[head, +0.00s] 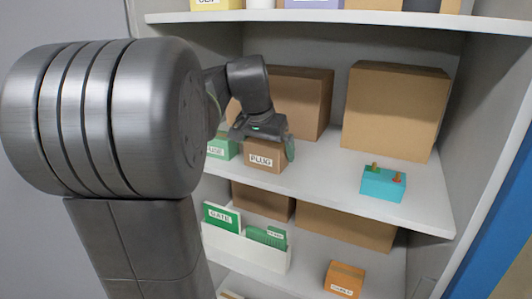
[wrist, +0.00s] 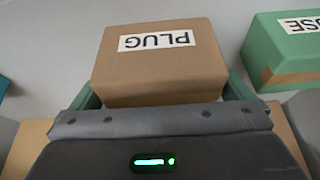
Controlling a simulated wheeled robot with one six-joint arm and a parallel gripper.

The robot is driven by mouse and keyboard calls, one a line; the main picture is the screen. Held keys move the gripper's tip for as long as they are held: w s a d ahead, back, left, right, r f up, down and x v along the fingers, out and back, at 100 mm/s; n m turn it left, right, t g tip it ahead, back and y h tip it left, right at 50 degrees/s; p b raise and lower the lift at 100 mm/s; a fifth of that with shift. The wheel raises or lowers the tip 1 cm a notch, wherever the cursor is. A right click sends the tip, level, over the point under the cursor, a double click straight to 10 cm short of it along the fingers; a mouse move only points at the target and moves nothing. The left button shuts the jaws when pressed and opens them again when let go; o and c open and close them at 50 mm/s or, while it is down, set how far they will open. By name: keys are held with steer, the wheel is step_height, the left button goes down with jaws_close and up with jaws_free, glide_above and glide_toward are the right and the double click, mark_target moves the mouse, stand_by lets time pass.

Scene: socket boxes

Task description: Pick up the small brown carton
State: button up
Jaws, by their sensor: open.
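The small brown carton (head: 264,155) with a PLUG label stands on the middle shelf (head: 325,175) in the head view. In the wrist view the carton (wrist: 158,72) sits between the fingers of my gripper (wrist: 165,95), its label upside down. My gripper (head: 268,145) is open in the head view, reaching down over the carton with one finger at its right side. In the wrist view a green finger shows on either side of the carton. I cannot tell whether either finger touches it.
A green FUSE box (wrist: 290,48) stands close beside the carton; it is partly hidden in the head view (head: 222,149). Large brown boxes (head: 395,110) stand behind. Shelf space between carton and teal block is clear.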

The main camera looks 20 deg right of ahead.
steer(key=c, duration=1)
steer(key=shift+c, duration=0.2)
steer(key=shift+r, duration=0.15)
